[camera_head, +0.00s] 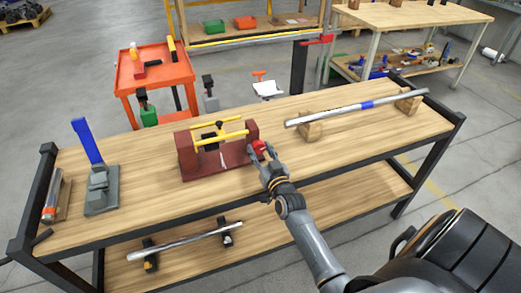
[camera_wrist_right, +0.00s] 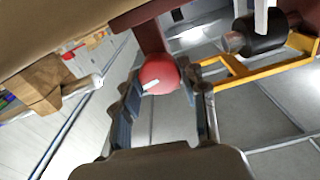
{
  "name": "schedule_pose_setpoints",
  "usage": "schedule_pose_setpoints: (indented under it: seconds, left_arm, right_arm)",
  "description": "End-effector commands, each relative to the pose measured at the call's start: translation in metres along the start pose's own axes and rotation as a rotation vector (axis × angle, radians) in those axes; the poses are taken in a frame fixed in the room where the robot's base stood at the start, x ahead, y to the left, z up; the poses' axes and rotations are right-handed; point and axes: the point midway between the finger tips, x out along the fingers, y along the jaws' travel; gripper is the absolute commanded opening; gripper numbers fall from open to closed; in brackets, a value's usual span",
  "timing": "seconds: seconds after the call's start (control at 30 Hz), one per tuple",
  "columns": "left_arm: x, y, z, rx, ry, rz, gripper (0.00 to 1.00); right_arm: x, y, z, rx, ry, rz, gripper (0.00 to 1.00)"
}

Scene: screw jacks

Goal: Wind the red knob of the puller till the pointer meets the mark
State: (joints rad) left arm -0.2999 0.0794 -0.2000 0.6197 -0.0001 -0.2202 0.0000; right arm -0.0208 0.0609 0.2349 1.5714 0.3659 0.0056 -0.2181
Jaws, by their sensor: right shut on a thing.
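The puller (camera_head: 187,157) stands mid-bench, with dark red end blocks and base, yellow rods and a black middle part. Its red knob (camera_head: 259,146) is on the right end block. In the right wrist view the knob (camera_wrist_right: 158,72) is round and bears a white stripe. My right gripper (camera_head: 262,158) reaches it from the front right. In the wrist view my right gripper (camera_wrist_right: 164,88) has a finger on each side of the knob and is shut on it. A small pale line shows on the puller's base; I cannot tell pointer from mark. My left gripper is out of view.
A blue-handled grey jack (camera_head: 101,191) stands at the bench's left. A silver bar with a blue band (camera_head: 345,107) rests on wooden blocks at the right. The bench top (camera_head: 145,190) is clear around the puller. An orange cart (camera_head: 153,72) stands behind.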

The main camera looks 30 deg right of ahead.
Motion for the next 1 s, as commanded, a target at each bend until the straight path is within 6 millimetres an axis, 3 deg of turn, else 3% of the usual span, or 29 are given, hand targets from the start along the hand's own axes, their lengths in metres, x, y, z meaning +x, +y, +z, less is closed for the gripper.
schedule_pose_setpoints:
  seconds: [0.2,0.23,0.33,0.73,1.0]
  left_arm:
    - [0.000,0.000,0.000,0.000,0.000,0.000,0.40]
    - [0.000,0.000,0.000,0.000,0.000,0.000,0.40]
    - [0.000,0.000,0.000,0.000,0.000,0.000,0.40]
    - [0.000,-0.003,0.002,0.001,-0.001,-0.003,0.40]
    - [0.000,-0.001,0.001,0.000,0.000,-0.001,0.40]
  right_arm:
    - [0.000,0.000,0.000,0.005,0.000,-0.001,0.11]
    - [0.000,0.000,0.000,0.005,0.000,-0.001,0.45]
    - [0.000,0.000,0.000,0.004,0.000,-0.001,0.65]
    - [-0.005,0.000,0.001,0.004,-0.001,0.000,0.65]
    - [-0.051,0.000,0.002,0.002,-0.003,0.000,0.65]
